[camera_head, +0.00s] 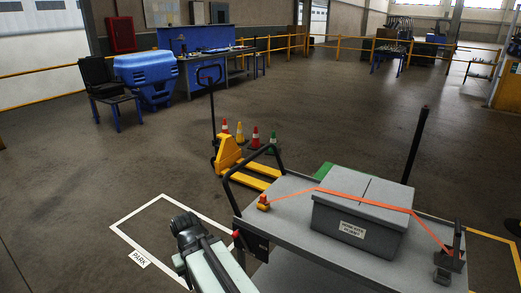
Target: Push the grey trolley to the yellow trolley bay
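The grey trolley (288,187) stands in the right foreground with a black push handle (254,160) at its left end. A grey box with a label (363,215) sits on its top, under an orange strap. Yellow floor lines (496,242) show past the trolley's right end; they look like part of the yellow trolley bay, and the rest is hidden or out of frame. My arm reaches up from the bottom, left of the trolley. My gripper (183,226) appears at its far end, apart from the handle in the picture; its fingers cannot be made out.
A white floor rectangle (123,219) marked PARK lies left of the trolley. A yellow pallet truck (228,155) and several red and green cones stand behind. A green floor patch (328,171) shows beyond the trolley. Open floor lies left and far right; yellow railings stand behind.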

